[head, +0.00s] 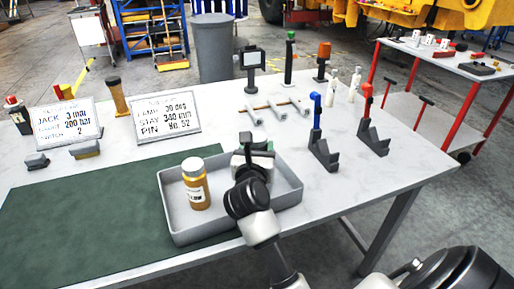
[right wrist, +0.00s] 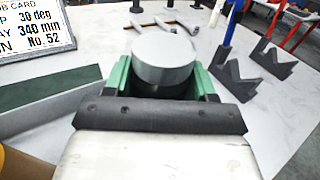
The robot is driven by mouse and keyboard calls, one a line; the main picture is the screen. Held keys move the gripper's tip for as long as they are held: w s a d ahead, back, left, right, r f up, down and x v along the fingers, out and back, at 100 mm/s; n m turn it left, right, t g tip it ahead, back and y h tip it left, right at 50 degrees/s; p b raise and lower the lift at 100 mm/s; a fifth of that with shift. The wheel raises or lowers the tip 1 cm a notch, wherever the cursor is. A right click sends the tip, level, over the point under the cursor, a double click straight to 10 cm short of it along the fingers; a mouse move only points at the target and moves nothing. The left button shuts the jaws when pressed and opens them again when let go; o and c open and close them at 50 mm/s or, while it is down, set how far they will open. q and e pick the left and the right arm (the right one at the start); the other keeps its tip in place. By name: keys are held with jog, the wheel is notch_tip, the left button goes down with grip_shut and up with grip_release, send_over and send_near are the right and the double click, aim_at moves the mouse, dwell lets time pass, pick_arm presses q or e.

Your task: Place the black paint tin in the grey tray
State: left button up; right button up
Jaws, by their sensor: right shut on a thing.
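The grey tray (head: 178,222) stands on the front of the table, partly over the green mat. My right gripper (head: 260,148) is above the back right part of the tray. In the right wrist view, its green fingers (right wrist: 163,78) are shut on a cylinder with a flat grey lid and dark sides, which I take for the black paint tin (right wrist: 163,60). In the head view the tin is mostly hidden by the gripper, and I cannot tell its height above the tray floor. My left gripper is not in view.
Grey rods (head: 278,110) and two cards (head: 166,117) (head: 66,122) are behind. The green mat (head: 80,215) is bare at left.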

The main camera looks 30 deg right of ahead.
jog(key=shift+f, duration=0.35)
jog(key=o, duration=1.1)
jog(key=shift+r, duration=0.3)
jog(key=shift+r+p, duration=0.4)
jog(key=shift+r, duration=0.2)
jog(key=v, duration=0.2)
jog(key=b+v, duration=0.1)
jog(key=v, duration=0.4)
jog(key=shift+s+a+f+b, duration=0.15)
jog(key=shift+s+f+b, duration=0.05)
jog(key=shift+f+b, duration=0.1)
